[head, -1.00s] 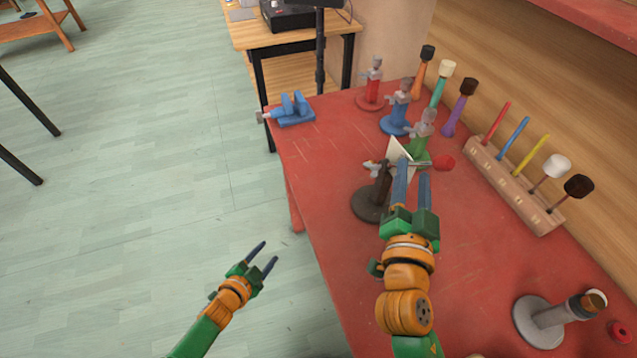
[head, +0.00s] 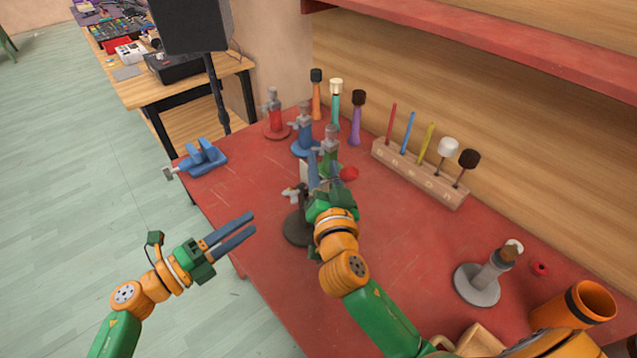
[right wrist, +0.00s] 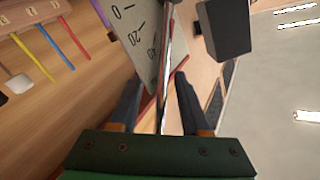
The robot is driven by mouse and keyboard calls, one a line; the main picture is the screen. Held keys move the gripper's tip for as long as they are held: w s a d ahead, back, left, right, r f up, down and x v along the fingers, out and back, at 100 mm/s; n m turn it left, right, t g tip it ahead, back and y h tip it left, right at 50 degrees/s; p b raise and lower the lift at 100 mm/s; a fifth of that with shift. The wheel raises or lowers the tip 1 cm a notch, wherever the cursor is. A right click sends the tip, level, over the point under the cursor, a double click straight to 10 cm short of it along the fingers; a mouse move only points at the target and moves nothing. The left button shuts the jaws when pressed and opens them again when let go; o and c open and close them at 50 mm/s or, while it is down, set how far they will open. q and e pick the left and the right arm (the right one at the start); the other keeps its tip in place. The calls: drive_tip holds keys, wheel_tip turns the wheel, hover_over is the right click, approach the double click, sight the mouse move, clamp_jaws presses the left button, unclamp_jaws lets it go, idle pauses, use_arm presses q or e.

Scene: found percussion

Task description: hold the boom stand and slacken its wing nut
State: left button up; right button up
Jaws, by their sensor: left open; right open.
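The boom stand has a dark round base (head: 297,231) and stands on the red table, partly hidden behind my right arm. A small pale wing-shaped piece (head: 291,194), apparently the wing nut, sticks out left near its top. My right gripper (head: 323,164) is open at the stand's upper part. In the right wrist view, a thin rod (right wrist: 166,50) and a pale plate with a number scale (right wrist: 143,35) show beyond and between the open fingers; contact cannot be told. My left gripper (head: 251,224) is open and empty, left of the stand, by the table's left edge.
Red (head: 277,122), blue (head: 305,138) and green stands (head: 329,158) are behind the boom stand. A blue vise (head: 203,157) sits at the left edge. A wooden mallet rack (head: 420,175), grey stand (head: 478,285) and orange cup (head: 575,308) are to the right.

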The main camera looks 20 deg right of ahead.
sight(285, 198)
drive_tip(key=shift+c, duration=0.5)
clamp_jaws()
idle(1.8)
use_arm(q)
drive_tip(key=o, duration=0.4)
drive_tip(key=shift+o, duration=0.6)
drive_tip(key=shift+s+a+m, duration=0.1)
drive_tip(key=shift+a+m, duration=0.1)
drive_tip(key=shift+m, duration=1)
drive_tip(key=w+d+m, duration=0.1)
drive_tip(key=d+m, duration=0.2)
drive_tip(key=m, duration=0.1)
drive_tip(key=w+d+m, duration=0.1)
drive_tip(key=d+m, duration=0.2)
drive_tip(key=m, duration=0.2)
drive_tip(key=w+d+m, duration=0.2)
drive_tip(key=m, duration=0.3)
drive_tip(key=shift+d+r, duration=0.1)
drive_tip(key=shift+d, duration=0.3)
